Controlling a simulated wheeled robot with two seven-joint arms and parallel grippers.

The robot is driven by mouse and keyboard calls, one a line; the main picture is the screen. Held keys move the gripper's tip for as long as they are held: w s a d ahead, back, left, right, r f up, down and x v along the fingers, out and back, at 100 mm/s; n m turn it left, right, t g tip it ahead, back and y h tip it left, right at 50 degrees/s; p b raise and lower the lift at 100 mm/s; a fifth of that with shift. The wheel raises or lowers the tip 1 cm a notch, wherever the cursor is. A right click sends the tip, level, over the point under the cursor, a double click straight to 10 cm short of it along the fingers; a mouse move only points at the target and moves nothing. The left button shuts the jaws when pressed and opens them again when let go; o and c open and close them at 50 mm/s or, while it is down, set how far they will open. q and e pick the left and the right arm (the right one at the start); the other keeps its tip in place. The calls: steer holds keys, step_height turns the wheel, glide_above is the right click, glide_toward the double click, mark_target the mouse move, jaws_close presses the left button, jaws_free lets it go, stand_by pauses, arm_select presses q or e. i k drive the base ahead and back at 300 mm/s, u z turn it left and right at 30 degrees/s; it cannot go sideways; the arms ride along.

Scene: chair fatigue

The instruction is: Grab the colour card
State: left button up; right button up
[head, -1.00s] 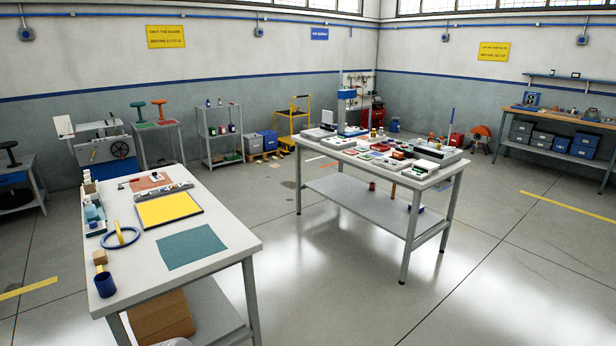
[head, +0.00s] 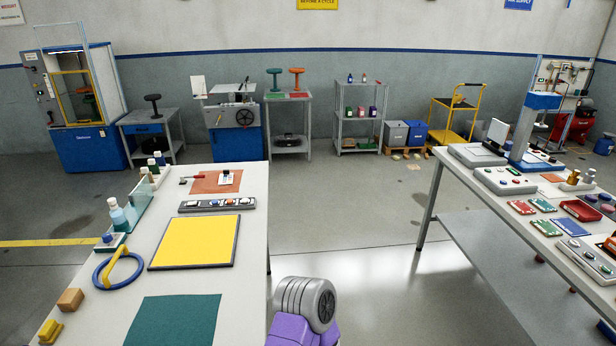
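I cannot tell for sure which item is the colour card. Several small flat pieces lie on the right table, among them a red one (head: 521,207), green ones (head: 542,205) and a blue one (head: 571,227). On the left table, a small item with a white base and dark top (head: 227,178) stands on an orange-brown mat (head: 205,183). A yellow panel with a dark frame (head: 195,241) and a teal mat (head: 173,320) lie nearer. Neither gripper is in view. Only a grey and purple part of my arm shows at the bottom centre.
The left table (head: 252,200) also holds a blue ring with a yellow handle (head: 118,270), a grey button strip (head: 217,206) and bottles (head: 118,214). The right table's edge (head: 470,215) stands across a clear floor gap (head: 345,225). Shelves and a yellow trolley (head: 456,115) line the back wall.

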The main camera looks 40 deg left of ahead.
mark_target(226, 178)
steer(key=i, duration=1.35)
steer(key=u, duration=2.5)
